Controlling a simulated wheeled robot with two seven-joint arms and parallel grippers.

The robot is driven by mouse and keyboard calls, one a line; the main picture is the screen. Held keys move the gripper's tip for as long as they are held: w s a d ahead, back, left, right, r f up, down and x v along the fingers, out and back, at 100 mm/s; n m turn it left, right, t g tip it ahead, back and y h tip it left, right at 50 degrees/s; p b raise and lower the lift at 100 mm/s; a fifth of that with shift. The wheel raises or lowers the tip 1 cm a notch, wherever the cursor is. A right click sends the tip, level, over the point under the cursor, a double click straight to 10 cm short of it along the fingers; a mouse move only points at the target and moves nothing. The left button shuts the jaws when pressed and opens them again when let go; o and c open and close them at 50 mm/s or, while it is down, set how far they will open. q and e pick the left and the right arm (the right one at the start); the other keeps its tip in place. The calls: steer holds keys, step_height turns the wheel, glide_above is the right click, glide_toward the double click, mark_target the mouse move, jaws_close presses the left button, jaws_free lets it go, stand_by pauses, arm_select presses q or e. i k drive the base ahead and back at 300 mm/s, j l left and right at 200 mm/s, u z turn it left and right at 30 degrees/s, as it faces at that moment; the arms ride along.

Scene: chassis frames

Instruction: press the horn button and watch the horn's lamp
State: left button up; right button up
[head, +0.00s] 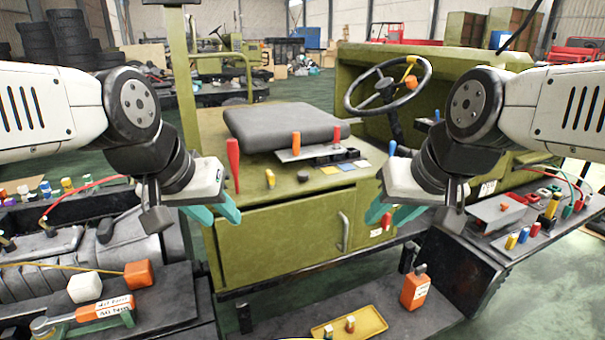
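The black steering wheel (348,98) stands on its column at the green vehicle's dashboard. An orange knob (411,82) and a yellow piece (411,60) show at its right side. I cannot tell which part is the horn button, and I cannot pick out the horn's lamp or whether it is lit. My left gripper (216,213) has teal fingers spread apart and empty, in front of the seat box's left side. My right gripper (391,215) is also open and empty, in front of the box's right side, below the wheel. Neither touches the wheel.
A grey seat (282,127) sits on the green box (290,235), with a red lever (233,160) and an orange lever (296,143) nearby. Cluttered trays flank it left and right. A yellow tray (372,318) and an orange bottle (415,290) rest on the low step.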

mark_target(302, 176)
steer(key=z, duration=1.6)
steer(key=u, duration=2.4)
steer(key=l, duration=0.7)
